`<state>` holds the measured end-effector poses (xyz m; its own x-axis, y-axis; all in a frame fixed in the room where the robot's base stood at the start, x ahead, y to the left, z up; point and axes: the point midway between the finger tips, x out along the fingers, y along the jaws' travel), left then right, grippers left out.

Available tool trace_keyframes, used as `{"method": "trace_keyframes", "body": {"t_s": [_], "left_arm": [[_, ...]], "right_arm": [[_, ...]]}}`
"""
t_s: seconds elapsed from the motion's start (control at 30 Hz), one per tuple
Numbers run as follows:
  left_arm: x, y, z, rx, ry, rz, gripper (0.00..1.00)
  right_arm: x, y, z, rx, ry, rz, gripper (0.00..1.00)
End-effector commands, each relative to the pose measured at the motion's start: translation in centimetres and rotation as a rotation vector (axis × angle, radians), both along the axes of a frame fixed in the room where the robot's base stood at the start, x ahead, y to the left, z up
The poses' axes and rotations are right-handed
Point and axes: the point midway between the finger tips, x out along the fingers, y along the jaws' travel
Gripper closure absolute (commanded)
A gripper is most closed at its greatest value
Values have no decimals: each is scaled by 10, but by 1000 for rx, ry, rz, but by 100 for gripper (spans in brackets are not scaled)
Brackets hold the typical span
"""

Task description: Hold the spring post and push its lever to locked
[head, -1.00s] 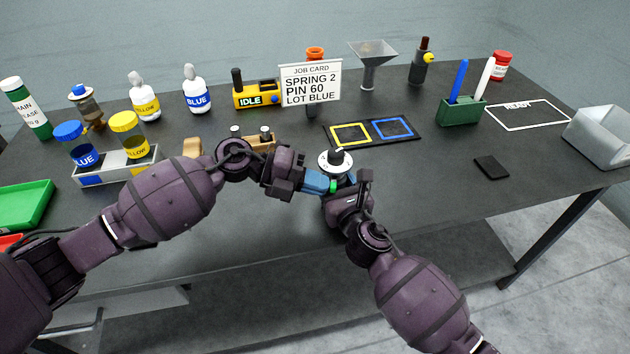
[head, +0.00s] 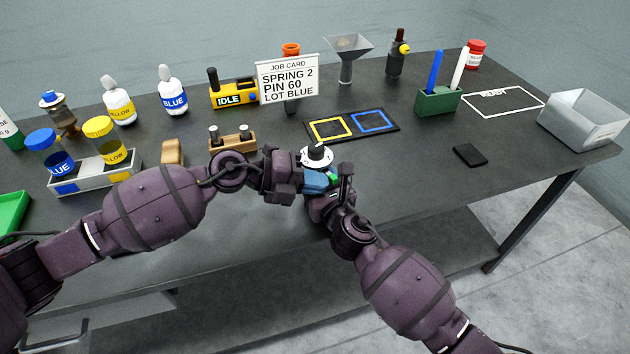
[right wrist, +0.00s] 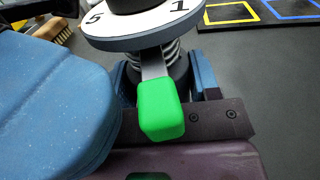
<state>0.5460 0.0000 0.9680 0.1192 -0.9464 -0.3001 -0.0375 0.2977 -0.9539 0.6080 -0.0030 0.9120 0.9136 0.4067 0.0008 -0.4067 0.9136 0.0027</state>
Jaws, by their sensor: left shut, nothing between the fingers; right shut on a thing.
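The spring post has a white numbered dial with a black knob (head: 316,156), and stands near the table's front edge. In the right wrist view its dial (right wrist: 140,32) sits above a coil spring. Its green-tipped lever (right wrist: 161,110) sticks out toward that camera; the green tip also shows small in the head view (head: 333,178). My right gripper (head: 328,190) is shut on the post below the dial, its blue fingers on either side. My left gripper (head: 314,181) is shut and empty, its blue fingers close beside the lever's left; whether they touch cannot be told.
A job card (head: 288,80) stands behind the post. A mat with yellow and blue squares (head: 352,125) lies behind right. A wooden block with two pegs (head: 232,143) is to the left. The table right of the post is mostly clear, with a small black pad (head: 470,154).

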Motion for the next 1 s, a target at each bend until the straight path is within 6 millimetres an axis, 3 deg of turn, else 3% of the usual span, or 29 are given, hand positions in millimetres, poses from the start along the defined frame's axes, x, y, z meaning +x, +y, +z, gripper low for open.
{"method": "trace_keyframes", "body": {"t_s": [0.77,1.0], "left_arm": [[8,14,0,1,0,1,100],[-6,37,-1,2,1,1,100]], "right_arm": [[0,0,-1,1,1,0,86],[0,0,-1,1,1,-1,86]]}}
